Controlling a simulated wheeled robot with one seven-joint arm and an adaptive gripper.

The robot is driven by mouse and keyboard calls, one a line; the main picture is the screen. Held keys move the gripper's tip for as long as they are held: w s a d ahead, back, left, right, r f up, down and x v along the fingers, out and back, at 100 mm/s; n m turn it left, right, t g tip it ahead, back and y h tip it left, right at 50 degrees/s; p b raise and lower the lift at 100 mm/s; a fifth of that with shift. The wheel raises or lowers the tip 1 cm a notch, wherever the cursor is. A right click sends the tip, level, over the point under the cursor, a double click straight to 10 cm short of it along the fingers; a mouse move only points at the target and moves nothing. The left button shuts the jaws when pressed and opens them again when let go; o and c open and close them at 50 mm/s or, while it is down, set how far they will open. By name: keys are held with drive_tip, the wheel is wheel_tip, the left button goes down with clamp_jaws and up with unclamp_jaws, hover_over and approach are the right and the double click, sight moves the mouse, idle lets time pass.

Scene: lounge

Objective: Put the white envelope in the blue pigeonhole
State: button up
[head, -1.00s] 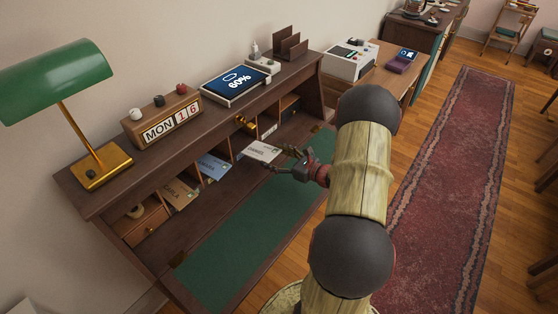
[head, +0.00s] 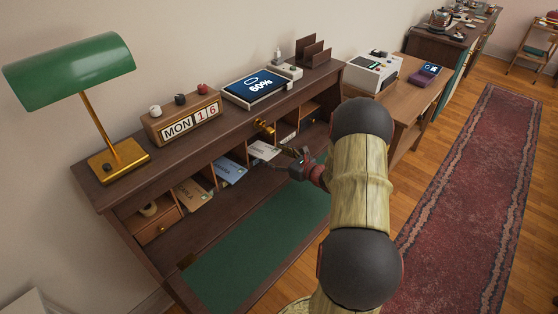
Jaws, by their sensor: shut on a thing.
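The white envelope (head: 262,151), with dark printing on it, is at the front of the desk's row of pigeonholes, below the brass piece. Its far end appears to reach into an opening; how deep is hard to tell. My gripper (head: 291,158) is shut on its right end. The pigeonhole to its left holds a blue envelope (head: 230,170). I cannot make out a blue pigeonhole for certain, as the inner walls are dark and small.
Brown envelopes (head: 194,193) stick out of a pigeonhole further left, beside a small drawer (head: 157,227). The green writing surface (head: 245,250) is clear. A green lamp (head: 75,70), a block calendar (head: 183,121) and a tablet (head: 254,88) stand on the desk top.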

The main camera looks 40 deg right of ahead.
sight(265, 151)
drive_tip(key=shift+b+x, duration=0.65)
drive_tip(key=shift+x, duration=1.75)
drive_tip(key=shift+r, duration=0.15)
drive_tip(key=o, duration=1.1)
drive_tip(key=shift+c, duration=0.4)
drive_tip(key=c, duration=1.4)
drive_tip(key=shift+f, duration=0.3)
drive_tip(key=shift+f+b, duration=0.35)
drive_tip(key=shift+b, duration=0.1)
